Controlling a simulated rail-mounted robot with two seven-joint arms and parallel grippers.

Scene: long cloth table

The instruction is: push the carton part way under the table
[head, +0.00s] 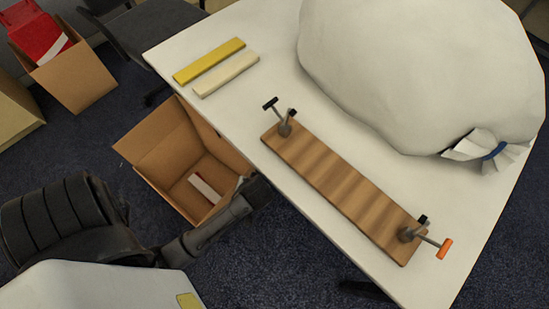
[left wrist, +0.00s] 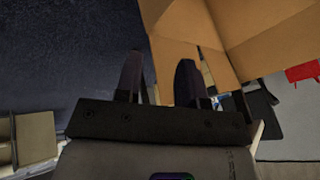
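The carton (head: 158,150) is an open brown box on the floor beside the table (head: 285,178). Its right side runs up to the table's left edge, which hides part of it. A red and white item lies inside. My left gripper (head: 258,190) is at the carton's near right side, close to the table edge. In the left wrist view the two dark fingers (left wrist: 160,65) stand apart, with the carton's brown wall (left wrist: 225,25) just beyond them. I cannot tell whether they touch it. My right gripper is not in view.
On the table are a wooden board (head: 340,185) with clamps, yellow (head: 208,61) and cream (head: 226,74) bars, and a large white bag (head: 420,70). Another carton (head: 78,78) with red contents stands at the upper left, near a dark chair (head: 150,30). Carpet between the cartons is clear.

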